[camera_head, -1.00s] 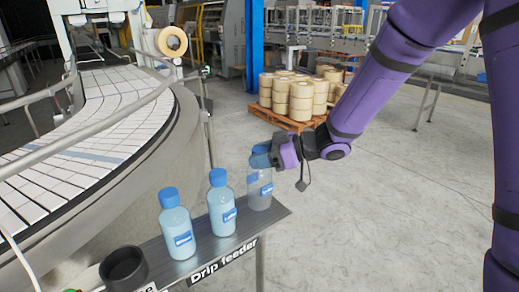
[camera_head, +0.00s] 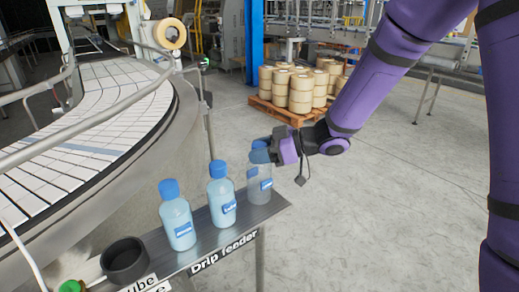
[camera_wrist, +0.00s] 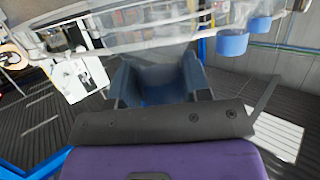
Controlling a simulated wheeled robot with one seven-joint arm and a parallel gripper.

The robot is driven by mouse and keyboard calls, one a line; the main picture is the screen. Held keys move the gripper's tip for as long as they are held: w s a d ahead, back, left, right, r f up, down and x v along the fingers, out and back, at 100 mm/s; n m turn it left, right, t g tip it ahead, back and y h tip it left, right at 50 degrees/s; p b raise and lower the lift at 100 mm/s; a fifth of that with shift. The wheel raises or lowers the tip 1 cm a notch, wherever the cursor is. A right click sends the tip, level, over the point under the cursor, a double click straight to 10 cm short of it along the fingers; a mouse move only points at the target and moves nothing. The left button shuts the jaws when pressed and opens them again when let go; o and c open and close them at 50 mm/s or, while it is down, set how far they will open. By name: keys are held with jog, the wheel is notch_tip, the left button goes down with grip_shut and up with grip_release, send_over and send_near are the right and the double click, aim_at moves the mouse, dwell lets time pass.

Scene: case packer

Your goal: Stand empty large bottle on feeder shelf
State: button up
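The clear empty bottle (camera_head: 262,188) with a blue label is upright at the right end of the dark feeder shelf (camera_head: 202,237). Its base appears to rest on the shelf, though contact is hard to confirm. My gripper (camera_head: 262,153) is around its blue top from the right and appears shut on it. In the wrist view the two grey-blue fingers of my gripper (camera_wrist: 157,85) flank something blue. The fingers hide most of the bottle's top in the head view.
Two filled light-blue bottles (camera_head: 177,222) (camera_head: 222,197) with blue caps stand left of the empty one on the shelf. A black round cup (camera_head: 125,262) is at its near-left end. A curved conveyor (camera_head: 70,125) runs behind on the left. Floor to the right is clear.

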jog(key=o, duration=0.4)
jog(key=shift+o, duration=0.2)
